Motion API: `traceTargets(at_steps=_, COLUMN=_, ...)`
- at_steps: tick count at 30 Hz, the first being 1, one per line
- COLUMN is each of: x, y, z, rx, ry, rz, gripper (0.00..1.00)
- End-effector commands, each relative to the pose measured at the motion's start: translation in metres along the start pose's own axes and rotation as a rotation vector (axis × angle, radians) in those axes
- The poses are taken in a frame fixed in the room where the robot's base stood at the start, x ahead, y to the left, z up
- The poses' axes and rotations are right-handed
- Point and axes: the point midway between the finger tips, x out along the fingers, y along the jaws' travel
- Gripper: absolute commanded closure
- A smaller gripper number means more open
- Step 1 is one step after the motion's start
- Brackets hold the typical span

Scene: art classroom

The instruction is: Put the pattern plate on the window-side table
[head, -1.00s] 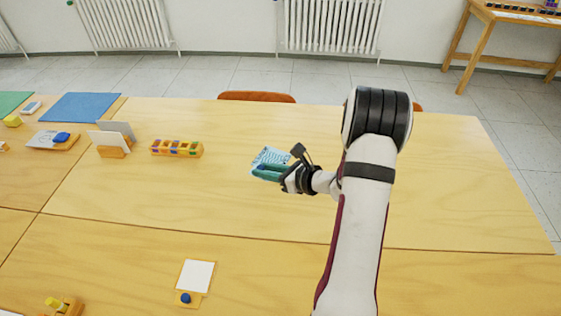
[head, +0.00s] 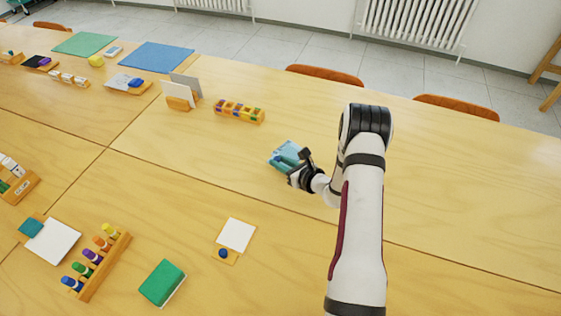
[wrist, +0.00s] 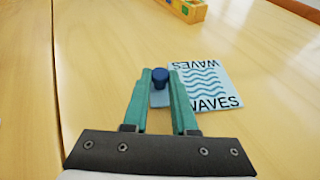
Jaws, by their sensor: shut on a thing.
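The pattern plate (wrist: 205,85) is pale blue with the word WAVES and blue wavy lines, with a dark blue knob (wrist: 160,78). My gripper (wrist: 161,84) is shut on the knob, with a teal finger on each side. In the head view the plate (head: 285,154) shows at the tip of my gripper (head: 299,168), over the far wooden table (head: 430,185) on the radiator side. I cannot tell how high it is above the tabletop. Which table counts as window-side is not clear, as no window shows.
A long block with coloured cells (head: 240,112) and a white card stand (head: 180,92) lie left of the plate. A blue mat (head: 156,56) is farther left. A small white card with a blue knob (head: 236,235) lies on the near table. The right part of the far table is clear.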

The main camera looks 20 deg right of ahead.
Motion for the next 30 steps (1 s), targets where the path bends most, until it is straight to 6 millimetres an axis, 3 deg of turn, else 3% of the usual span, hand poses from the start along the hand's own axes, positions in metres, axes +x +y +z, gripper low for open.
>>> traceTargets(at_steps=3, x=0.001, y=0.000, z=-0.001, rx=0.000, ry=0.000, rz=0.000, gripper=1.00)
traceTargets(at_steps=4, x=0.001, y=0.000, z=-0.002, rx=0.000, ry=0.000, rz=0.000, gripper=0.73)
traceTargets(at_steps=9, x=0.001, y=0.000, z=-0.002, rx=0.000, ry=0.000, rz=0.000, gripper=0.44)
traceTargets(at_steps=20, x=-0.007, y=-0.001, z=0.000, rx=0.002, ry=0.001, rz=-0.002, gripper=0.44)
traceTargets(at_steps=30, x=-0.091, y=-0.002, z=0.001, rx=0.003, ry=0.000, rz=-0.005, gripper=0.44)
